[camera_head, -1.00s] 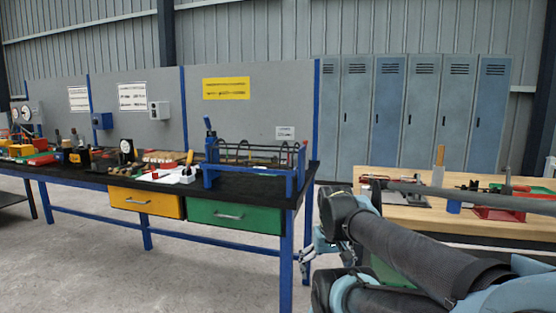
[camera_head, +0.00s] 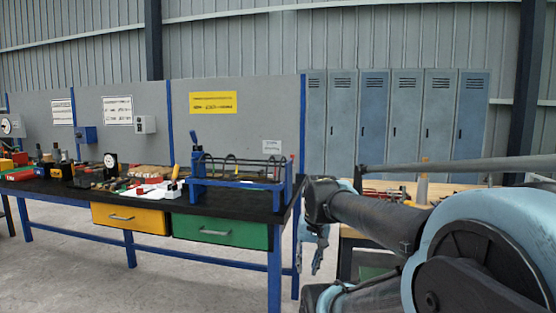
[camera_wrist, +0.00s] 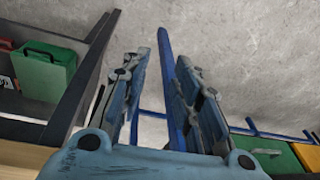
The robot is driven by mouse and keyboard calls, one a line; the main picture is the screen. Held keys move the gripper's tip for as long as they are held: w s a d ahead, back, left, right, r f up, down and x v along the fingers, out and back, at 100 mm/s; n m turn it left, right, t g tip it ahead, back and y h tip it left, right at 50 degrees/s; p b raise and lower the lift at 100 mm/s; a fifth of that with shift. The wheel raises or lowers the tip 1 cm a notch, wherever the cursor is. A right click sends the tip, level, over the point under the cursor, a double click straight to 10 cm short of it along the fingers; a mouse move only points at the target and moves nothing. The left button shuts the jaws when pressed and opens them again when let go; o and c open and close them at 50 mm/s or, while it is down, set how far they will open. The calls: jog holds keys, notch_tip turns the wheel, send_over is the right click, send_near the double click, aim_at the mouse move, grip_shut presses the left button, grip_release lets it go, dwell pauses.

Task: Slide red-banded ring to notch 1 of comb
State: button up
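The blue rebar cage fixture (camera_head: 236,183) stands at the right end of the black-topped bench in the head view, with thin rods along it and several dark arched rings (camera_head: 231,163). A red tip shows by its right end. I cannot make out a red band on any ring, nor the comb or its notches, at this size. My gripper (camera_head: 315,252) hangs low to the right of the bench, well apart from the fixture. In the wrist view its two fingers (camera_wrist: 160,62) are spread and nothing is held; a blue post shows between and beyond them.
The bench (camera_head: 130,193) has a yellow drawer (camera_head: 130,217), a green drawer (camera_head: 220,230) and cluttered tools at its left. A wooden-topped bench (camera_head: 385,188) stands partly hidden behind my arm. In the wrist view a green box (camera_wrist: 45,70) sits on a shelf. The grey floor before the bench is clear.

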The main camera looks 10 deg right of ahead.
jog(key=w+r+m, duration=0.1)
jog(key=w+r, duration=0.1)
jog(key=r, duration=0.1)
jog(key=w+a+r+m+y, duration=0.1)
jog(key=w+r+m, duration=0.1)
jog(key=r, duration=0.1)
jog(key=w+r+m, duration=0.1)
jog(key=w+r, duration=0.2)
jog(key=shift+w+a+r, duration=0.1)
jog(key=shift+a+r, duration=0.05)
grip_shut()
jog(key=w+d+r+m+y, duration=0.25)
jog(key=w+r+m, duration=0.55)
jog(key=w+r, duration=0.5)
jog(key=w+d+r+m+y, duration=0.1)
jog(key=w+r+m+y, duration=0.2)
jog(key=w+r+m, duration=1)
jog(key=w+a+f+n, duration=0.5)
jog(key=f, duration=0.4)
jog(key=shift+a+f+t, duration=0.2)
jog(key=shift+a+t, duration=0.1)
jog(key=shift+a, duration=0.05)
